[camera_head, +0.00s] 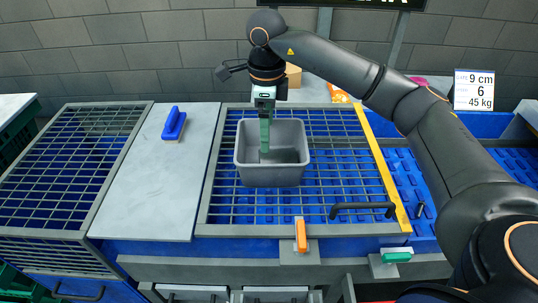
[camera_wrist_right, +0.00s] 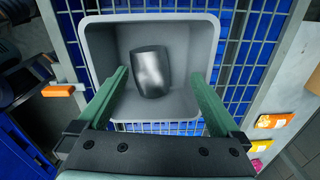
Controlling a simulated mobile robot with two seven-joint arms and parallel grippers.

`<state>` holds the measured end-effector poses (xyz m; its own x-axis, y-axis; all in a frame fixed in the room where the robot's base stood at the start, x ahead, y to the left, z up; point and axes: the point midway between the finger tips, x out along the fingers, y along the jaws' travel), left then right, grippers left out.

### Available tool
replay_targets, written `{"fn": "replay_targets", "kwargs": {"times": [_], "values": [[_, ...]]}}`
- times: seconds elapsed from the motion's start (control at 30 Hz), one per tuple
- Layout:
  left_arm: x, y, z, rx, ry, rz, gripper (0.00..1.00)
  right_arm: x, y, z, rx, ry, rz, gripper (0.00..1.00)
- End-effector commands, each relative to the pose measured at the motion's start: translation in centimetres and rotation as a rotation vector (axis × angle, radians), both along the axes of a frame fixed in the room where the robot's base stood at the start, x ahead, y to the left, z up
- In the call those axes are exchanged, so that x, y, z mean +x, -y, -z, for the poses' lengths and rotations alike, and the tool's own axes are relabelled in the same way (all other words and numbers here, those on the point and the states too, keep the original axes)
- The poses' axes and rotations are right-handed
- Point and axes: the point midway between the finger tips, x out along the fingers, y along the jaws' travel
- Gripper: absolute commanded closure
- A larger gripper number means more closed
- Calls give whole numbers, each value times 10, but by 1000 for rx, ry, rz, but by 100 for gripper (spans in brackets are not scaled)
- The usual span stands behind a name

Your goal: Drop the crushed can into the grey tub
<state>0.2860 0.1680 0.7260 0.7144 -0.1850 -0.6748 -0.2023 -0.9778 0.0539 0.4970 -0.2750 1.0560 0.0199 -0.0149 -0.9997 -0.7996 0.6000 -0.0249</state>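The grey tub (camera_head: 272,178) stands on the slatted grid over the blue bed. In the right wrist view the tub (camera_wrist_right: 205,35) lies below my right gripper (camera_wrist_right: 158,73). The crushed can (camera_wrist_right: 152,72), silvery and dented, shows within the tub's outline, apart from both fingers. It appears to lie on the tub floor, tilted a little. In the head view the can is hidden. My right gripper (camera_head: 264,150) points down over the tub, its green fingers open and empty. My left gripper is not in view.
A blue-handled brush (camera_head: 174,124) lies on the pale board (camera_head: 150,190) left of the tub. A yellow strip (camera_head: 383,170) and a black handle (camera_head: 362,209) are to the right. An orange-handled latch (camera_head: 301,235) sits at the front edge. Another grid (camera_head: 60,170) is at far left.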

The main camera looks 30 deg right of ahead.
Motion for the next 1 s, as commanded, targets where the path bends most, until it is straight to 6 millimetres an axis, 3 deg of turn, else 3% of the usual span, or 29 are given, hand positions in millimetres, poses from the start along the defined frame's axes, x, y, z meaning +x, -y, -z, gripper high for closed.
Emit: {"fn": "replay_targets", "kwargs": {"times": [0.33, 0.53, 0.7, 1.0], "values": [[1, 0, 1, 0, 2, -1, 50, 0, -1, -11, 1, 2, 0, 0], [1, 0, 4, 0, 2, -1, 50, 0, -1, -52, 2, 5, 0, 0], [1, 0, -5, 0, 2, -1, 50, -1, -1, -90, -2, 4, 1, 0], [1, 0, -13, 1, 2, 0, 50, -2, -2, -122, -1, 1, 0, 0]]}}
